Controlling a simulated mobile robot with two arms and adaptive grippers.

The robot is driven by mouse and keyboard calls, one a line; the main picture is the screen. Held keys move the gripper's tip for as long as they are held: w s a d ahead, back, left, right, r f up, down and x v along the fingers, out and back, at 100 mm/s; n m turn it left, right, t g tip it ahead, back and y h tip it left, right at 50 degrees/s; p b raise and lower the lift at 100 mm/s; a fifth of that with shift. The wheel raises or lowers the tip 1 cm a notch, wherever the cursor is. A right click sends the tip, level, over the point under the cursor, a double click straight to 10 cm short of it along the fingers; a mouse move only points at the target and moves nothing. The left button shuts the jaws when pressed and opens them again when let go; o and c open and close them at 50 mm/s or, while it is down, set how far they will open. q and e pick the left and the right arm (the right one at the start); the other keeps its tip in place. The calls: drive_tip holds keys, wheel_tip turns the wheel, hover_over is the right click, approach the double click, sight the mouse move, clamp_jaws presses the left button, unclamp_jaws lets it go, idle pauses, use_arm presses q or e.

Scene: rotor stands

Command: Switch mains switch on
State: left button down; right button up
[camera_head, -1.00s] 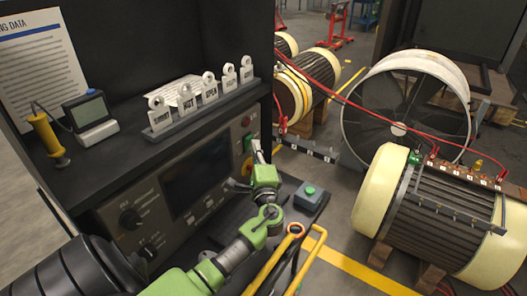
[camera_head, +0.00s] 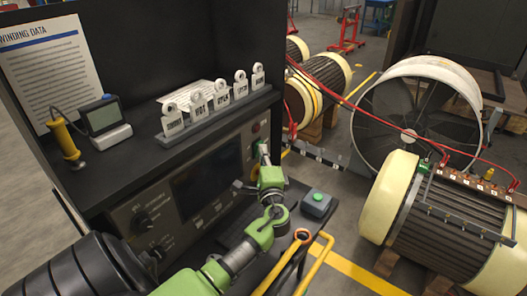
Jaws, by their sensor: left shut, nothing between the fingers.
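The test panel (camera_head: 170,213) has a dark screen, knobs on the left and a round red part (camera_head: 256,127) at its upper right. A small green part, perhaps the mains switch (camera_head: 258,147), is just below the red part. It is mostly hidden by my fingers, so I cannot tell its position. My left gripper (camera_head: 263,153) is shut and empty, with its fingertips at the panel's right end, at or very near that green part. I cannot tell if they touch. My right gripper is not in view.
A shelf above the panel holds a row of labelled tags (camera_head: 219,98), a handheld meter (camera_head: 104,120) and a yellow-handled probe (camera_head: 66,140). A grey box with a green button (camera_head: 317,202) sits right of my gripper. Yellow bars (camera_head: 318,262) stand in front. Motors (camera_head: 447,225) are at right.

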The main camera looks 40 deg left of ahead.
use_arm(q)
drive_tip(key=shift+r+n+h+p, duration=0.25)
drive_tip(key=shift+n+h+p, duration=0.05)
drive_tip(key=shift+p, duration=0.15)
drive_tip(key=shift+a+r+n+g+h+p, duration=0.3)
drive_tip(key=shift+n+g+p, duration=0.1)
drive_tip(key=shift+p, duration=0.25)
drive_tip(key=shift+a+r, duration=0.1)
drive_tip(key=shift+a, duration=0.05)
